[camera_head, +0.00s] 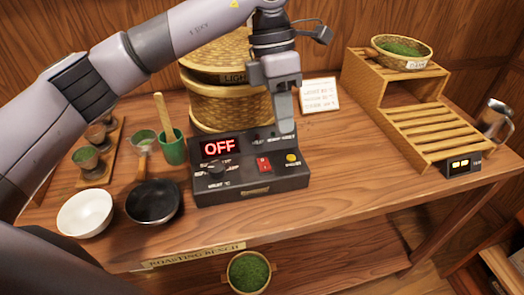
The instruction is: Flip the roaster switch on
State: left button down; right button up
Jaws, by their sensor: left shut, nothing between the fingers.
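The roaster control box (250,190) is black and sits on the wooden bench. Its display (218,147) reads OFF in red. A red rocker switch (264,164) is on its front panel, between a dark dial (216,166) on the left and a yellow button (292,158) on the right. My left gripper (285,128) is shut and empty, pointing down just above the back right part of the box, behind the switch. I cannot tell whether the fingertips touch the box. My right gripper does not show.
Stacked bamboo steamers (215,103) stand behind the box. A black pan (154,203), a white bowl (86,213) and a green cup (173,149) are on the left. A slatted wooden rack (429,127) stands on the right. The bench in front of the rack is clear.

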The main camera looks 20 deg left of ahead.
pick_arm(q)
notch_tip(320, 180, up, 3)
jog(key=y, duration=0.2)
send_over(265, 168)
jog(key=w+a, duration=0.1)
jog(key=w, duration=0.1)
jog(key=shift+s+a+f+t, duration=0.1)
jog(key=shift+f+t, duration=0.1)
jog(key=shift+t, duration=0.2)
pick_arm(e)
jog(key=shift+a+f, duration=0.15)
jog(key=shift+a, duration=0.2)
pick_arm(q)
jog(key=f, duration=0.4)
jog(key=s+f+p, duration=0.1)
jog(key=f, duration=0.4)
jog(key=d+f, duration=0.1)
jog(key=f, duration=0.4)
jog(key=shift+s+p, duration=0.2)
jog(key=shift+p, duration=0.2)
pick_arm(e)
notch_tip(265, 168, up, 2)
